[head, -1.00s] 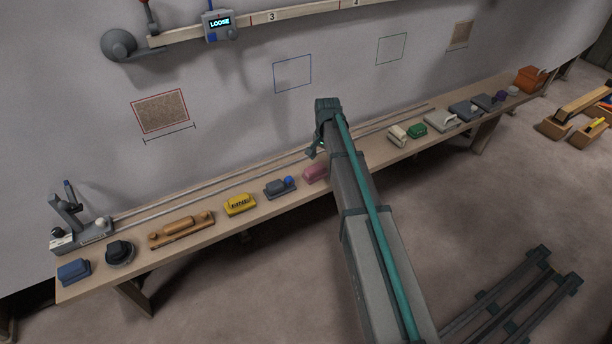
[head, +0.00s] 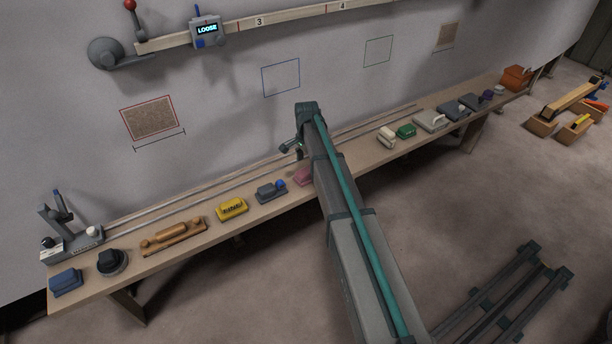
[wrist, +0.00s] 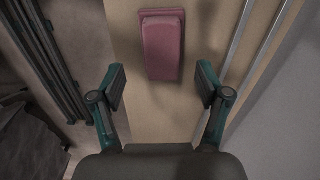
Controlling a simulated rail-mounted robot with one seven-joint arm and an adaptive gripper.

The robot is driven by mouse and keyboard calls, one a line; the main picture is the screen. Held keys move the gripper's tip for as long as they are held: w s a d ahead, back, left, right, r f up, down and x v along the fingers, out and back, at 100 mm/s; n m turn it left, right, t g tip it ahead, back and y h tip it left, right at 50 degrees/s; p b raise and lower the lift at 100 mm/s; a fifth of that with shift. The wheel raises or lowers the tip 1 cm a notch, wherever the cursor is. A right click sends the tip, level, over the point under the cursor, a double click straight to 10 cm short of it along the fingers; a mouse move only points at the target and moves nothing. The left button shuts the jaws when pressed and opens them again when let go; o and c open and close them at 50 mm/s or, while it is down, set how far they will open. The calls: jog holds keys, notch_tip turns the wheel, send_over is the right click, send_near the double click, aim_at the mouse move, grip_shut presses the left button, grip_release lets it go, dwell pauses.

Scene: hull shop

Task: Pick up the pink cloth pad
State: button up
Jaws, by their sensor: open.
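The pink cloth pad (head: 303,176) lies on the long wooden bench, partly hidden behind my arm in the head view. In the wrist view the pink pad (wrist: 162,45) is whole, a rounded block with a wider end at the top. My gripper (wrist: 161,88) is open and empty, its two fingers spread wide. The pad lies beyond the fingertips, roughly centred between them and not touched. In the head view my gripper (head: 298,152) hangs over the bench by the pad, its fingers small and hard to make out.
On the bench (head: 345,164), a grey block with a blue knob (head: 271,190) and a yellow block (head: 232,209) lie left of the pad. A cream block (head: 387,137) and a green block (head: 406,131) lie to the right. Metal rails (wrist: 232,50) run alongside the pad.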

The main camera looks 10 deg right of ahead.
aim_at(306, 171)
notch_tip(306, 171, down, 5)
jog(key=shift+w+a+p, duration=0.1)
jog(key=shift+w+p, duration=0.05)
jog(key=shift+p, duration=0.2)
jog(key=c, duration=1.2)
jog(key=shift+c, duration=0.2)
jog(key=shift+r, duration=0.2)
jog(key=shift+r, duration=0.6)
jog(key=s+r+b, duration=0.2)
jog(key=s+r, duration=0.9)
jog(key=s, duration=0.3)
jog(key=shift+r, duration=0.2)
